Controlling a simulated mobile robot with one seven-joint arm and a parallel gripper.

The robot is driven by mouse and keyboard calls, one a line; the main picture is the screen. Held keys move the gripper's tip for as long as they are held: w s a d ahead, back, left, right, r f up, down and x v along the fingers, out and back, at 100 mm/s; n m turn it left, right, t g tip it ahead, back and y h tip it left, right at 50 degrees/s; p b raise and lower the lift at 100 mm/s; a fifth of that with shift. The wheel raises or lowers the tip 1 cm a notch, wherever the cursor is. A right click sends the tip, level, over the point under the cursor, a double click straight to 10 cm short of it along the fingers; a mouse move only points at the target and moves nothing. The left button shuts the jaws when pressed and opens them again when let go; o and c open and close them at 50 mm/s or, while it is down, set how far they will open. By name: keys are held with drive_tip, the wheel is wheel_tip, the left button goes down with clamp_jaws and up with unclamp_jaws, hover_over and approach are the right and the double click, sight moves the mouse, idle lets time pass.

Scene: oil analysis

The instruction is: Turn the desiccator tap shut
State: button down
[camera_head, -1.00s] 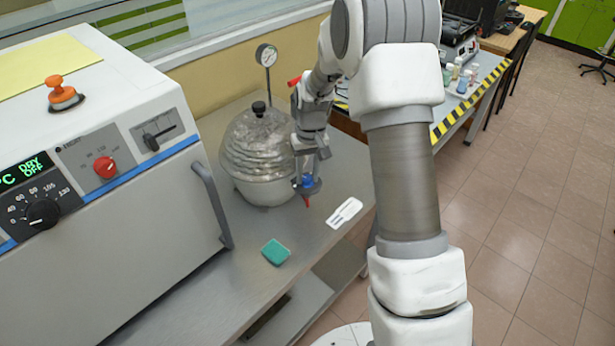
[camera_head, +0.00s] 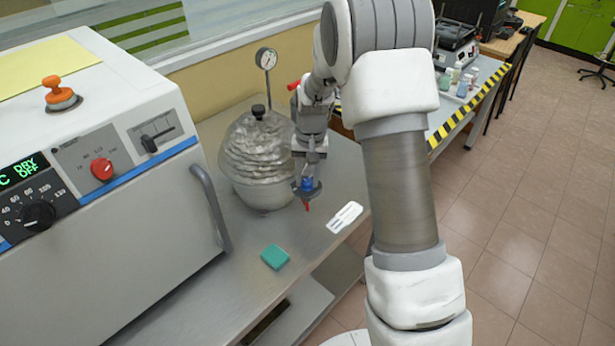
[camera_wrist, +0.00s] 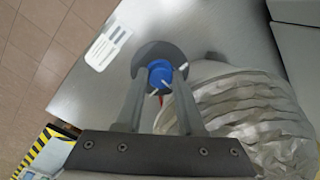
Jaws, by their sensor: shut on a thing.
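The desiccator (camera_head: 268,193) is a pale round vessel with a ribbed, translucent dome and a black knob, standing on the steel bench. It fills the right of the wrist view (camera_wrist: 250,105). The tap (camera_head: 307,184) is at its right side, with a blue middle, a grey disc around it and a red tip below. In the wrist view the blue part of the tap (camera_wrist: 159,72) sits between my fingertips. My gripper (camera_head: 308,174) points down and is shut on the tap. The fingers partly hide the tap, and its exact angle is hard to read.
A large oven (camera_head: 100,240) with a handle stands at the left. A green sponge (camera_head: 275,257) and a white card (camera_head: 344,217) lie on the bench in front. A gauge (camera_head: 266,59) rises behind the desiccator. The bench front is mostly clear.

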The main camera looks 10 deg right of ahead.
sight(311, 181)
drive_tip(key=c, duration=0.5)
unclamp_jaws()
drive_tip(key=shift+r, duration=0.1)
drive_tip(key=r, duration=1.7)
drive_tip(key=shift+s+d+r, duration=0.15)
drive_tip(key=shift+d, duration=0.25)
drive_tip(key=s+r+n+t, duration=0.1)
drive_tip(key=s+r, duration=0.3)
drive_tip(key=s, duration=0.3)
drive_tip(key=s+r+t, duration=0.2)
drive_tip(key=s+r, duration=0.3)
drive_tip(key=s, duration=0.2)
drive_tip(key=s+f, duration=0.1)
drive_tip(key=s, duration=0.3)
drive_tip(key=s+n+t, duration=0.1)
drive_tip(key=s, duration=0.4)
drive_tip(key=s+f+n+t, duration=0.1)
drive_tip(key=s, duration=0.3)
drive_tip(key=shift+s+a+f+h, duration=0.3)
drive_tip(key=shift+a, duration=0.05)
